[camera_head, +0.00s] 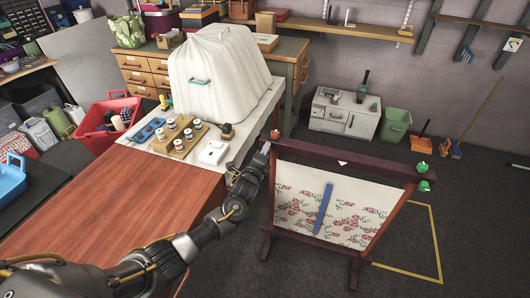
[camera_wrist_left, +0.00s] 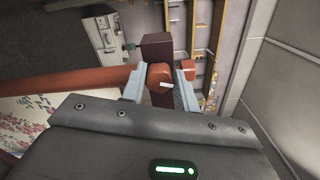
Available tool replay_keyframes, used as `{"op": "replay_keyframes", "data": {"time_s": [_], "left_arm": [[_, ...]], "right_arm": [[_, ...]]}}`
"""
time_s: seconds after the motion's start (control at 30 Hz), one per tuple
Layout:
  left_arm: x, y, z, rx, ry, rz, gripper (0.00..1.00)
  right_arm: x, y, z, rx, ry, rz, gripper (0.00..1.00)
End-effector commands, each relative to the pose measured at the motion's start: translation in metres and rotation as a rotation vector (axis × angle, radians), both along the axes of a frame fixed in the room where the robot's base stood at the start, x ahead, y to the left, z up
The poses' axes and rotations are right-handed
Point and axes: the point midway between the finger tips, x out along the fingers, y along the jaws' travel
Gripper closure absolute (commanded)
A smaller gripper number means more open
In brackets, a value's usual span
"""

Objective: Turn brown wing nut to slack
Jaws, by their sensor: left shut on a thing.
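A tall dark-red wooden frame (camera_head: 350,170) holds a white cloth with red flowers (camera_head: 340,205). The brown wing nut (camera_wrist_left: 159,74) is at the end of the frame, between the two fingers of my left gripper (camera_wrist_left: 161,88) in the left wrist view. A small white mark shows beside the nut. The gripper is shut on the nut. My right gripper is not in view.
Green knobs (camera_head: 422,168) sit at the frame's right end. A blue strip (camera_head: 323,208) lies against the cloth. A wooden table (camera_head: 135,205) and a white table with spools on a tray (camera_head: 182,152) stand left. Open floor lies right of the frame, with a yellow outline (camera_head: 436,240).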

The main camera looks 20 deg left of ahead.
Motion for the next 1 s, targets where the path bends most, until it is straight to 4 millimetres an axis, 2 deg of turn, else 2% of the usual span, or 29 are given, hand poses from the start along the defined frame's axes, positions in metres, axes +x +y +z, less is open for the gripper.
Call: {"op": "replay_keyframes", "data": {"time_s": [1.0], "left_arm": [[-0.0001, 0.0003, -0.0039, -0.963, 0.061, 0.003, 0.93]], "right_arm": [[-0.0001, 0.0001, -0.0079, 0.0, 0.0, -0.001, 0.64]]}}
